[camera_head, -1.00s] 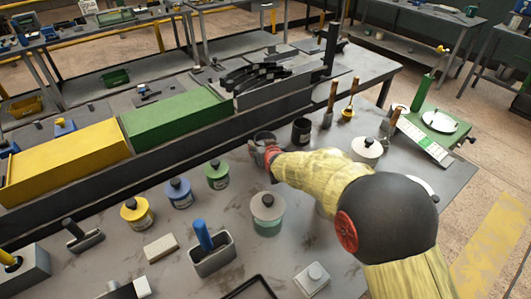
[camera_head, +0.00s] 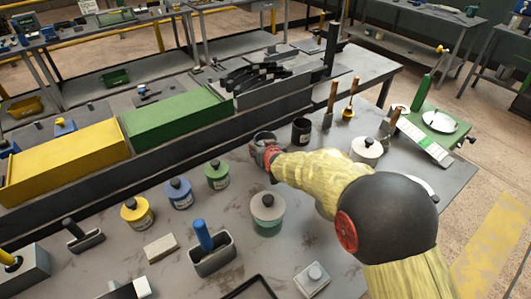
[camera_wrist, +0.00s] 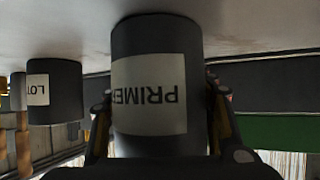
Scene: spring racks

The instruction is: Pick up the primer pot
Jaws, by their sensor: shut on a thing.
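The primer pot (camera_wrist: 155,45) is a dark grey cylinder with a pale label reading PRIMER, upside down in the wrist view. My gripper (camera_wrist: 160,108) is shut on it, with one finger against each side. In the head view the pot (camera_head: 262,136) shows only as a dark rim at the far side of my gripper (camera_head: 266,153), which hides the rest. I cannot tell whether its base touches the bench.
A similar dark pot (camera_head: 301,131) stands just right of the primer pot; its label in the wrist view begins LOT. Green (camera_head: 217,174), blue (camera_head: 179,193) and yellow (camera_head: 137,212) lidded pots stand to the left. The dark rack ledge and green box (camera_head: 178,117) are behind.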

